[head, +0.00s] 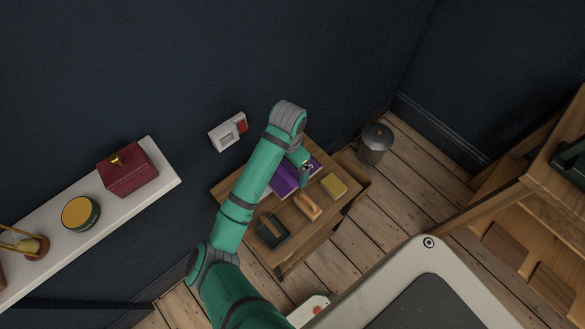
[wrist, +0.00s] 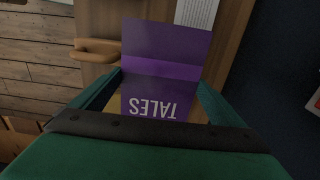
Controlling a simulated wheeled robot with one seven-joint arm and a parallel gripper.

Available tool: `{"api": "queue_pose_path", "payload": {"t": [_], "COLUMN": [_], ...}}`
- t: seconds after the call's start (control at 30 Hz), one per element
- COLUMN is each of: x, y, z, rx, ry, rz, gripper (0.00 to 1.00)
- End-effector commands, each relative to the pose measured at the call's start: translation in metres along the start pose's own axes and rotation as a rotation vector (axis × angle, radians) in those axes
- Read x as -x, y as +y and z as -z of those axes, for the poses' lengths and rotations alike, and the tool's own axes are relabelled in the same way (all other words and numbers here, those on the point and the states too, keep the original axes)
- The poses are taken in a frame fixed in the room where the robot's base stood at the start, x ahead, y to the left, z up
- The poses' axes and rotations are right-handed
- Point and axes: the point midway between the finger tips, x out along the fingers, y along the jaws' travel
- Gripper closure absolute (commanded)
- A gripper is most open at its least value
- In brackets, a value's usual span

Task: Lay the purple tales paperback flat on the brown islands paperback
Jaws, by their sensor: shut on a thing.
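The purple tales paperback (wrist: 165,50) fills the middle of the wrist view, with "TALES" upside down near my gripper. It also shows as a purple patch (head: 284,183) over the small wooden table in the head view, partly behind my arm. My gripper (wrist: 159,80) is shut on it, with one green finger at each side. In the head view my gripper (head: 304,172) points down over the table. I cannot make out the brown islands paperback; it may be hidden by the purple book or my arm. I cannot tell whether the purple book touches anything beneath it.
A printed white sheet (wrist: 197,12) shows beyond the book. A metal bin (head: 375,142) stands right of the table; a white shelf (head: 150,190) is left.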

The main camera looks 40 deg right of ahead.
Motion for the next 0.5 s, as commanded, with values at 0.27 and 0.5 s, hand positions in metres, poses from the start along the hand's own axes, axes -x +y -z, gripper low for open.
{"api": "queue_pose_path", "payload": {"t": [0.27, 0.5], "x": [-0.033, -0.043], "y": [-0.013, -0.018], "z": [0.021, 0.029], "rx": [0.001, 0.002], "ry": [-0.004, -0.002], "rz": [0.000, 0.000], "gripper": [0.36, 0.36]}}
